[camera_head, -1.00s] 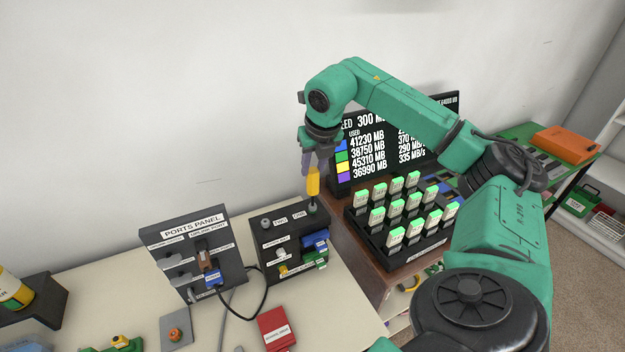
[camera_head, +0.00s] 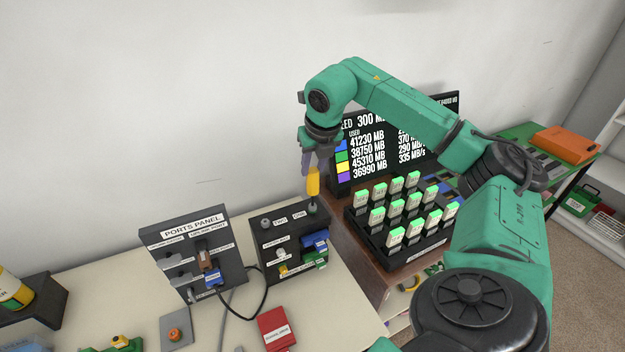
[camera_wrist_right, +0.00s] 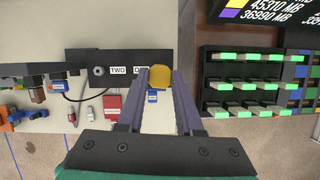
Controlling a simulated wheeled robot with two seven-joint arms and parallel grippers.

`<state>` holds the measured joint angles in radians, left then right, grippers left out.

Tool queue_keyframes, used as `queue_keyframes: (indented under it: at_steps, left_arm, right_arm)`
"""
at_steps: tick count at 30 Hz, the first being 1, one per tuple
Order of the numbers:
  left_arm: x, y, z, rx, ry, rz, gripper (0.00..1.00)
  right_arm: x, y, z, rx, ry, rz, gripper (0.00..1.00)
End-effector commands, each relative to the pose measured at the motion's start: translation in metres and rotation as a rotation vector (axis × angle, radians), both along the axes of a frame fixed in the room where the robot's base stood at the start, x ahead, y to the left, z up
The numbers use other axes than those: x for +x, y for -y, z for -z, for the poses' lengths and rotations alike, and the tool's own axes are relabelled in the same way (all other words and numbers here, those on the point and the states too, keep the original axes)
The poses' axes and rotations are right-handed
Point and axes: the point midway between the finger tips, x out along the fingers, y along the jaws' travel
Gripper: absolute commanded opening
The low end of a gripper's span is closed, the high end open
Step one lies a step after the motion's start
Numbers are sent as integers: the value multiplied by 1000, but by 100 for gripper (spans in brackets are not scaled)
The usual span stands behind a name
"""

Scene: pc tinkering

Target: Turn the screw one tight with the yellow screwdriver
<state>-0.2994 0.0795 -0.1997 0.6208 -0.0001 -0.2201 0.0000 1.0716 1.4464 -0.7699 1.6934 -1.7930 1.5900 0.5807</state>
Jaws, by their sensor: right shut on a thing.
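The yellow screwdriver (camera_head: 313,182) is upright above the right end of the black screw block (camera_head: 286,246), at the side labelled one. Its lower end meets a grey screw top (camera_head: 312,207) there; whether the tip is seated cannot be told. My right gripper (camera_head: 312,168) is shut on the screwdriver's handle from above. In the right wrist view the yellow handle (camera_wrist_right: 160,77) sits between the tips of the purple fingers and hides the spot below it. A second screw (camera_wrist_right: 98,71) shows beside the label two. My left gripper is not in view.
A ports panel (camera_head: 196,256) with cables stands left of the block. A rack of green-topped sticks (camera_head: 399,236) and a display screen (camera_head: 385,150) stand close on the right. A red drive (camera_head: 275,329) lies in front. The wall is behind.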

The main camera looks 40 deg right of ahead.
Motion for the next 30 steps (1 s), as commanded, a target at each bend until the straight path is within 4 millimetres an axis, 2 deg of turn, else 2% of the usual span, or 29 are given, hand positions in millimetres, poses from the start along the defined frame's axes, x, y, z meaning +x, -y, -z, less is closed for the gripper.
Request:
queue_keyframes:
  at_steps: [20, 30]
  left_arm:
    - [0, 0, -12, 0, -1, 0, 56]
    - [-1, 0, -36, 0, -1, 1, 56]
  right_arm:
    - [0, 0, -14, 0, 0, 0, 0]
    - [0, 0, -40, 0, 0, 0, 0]
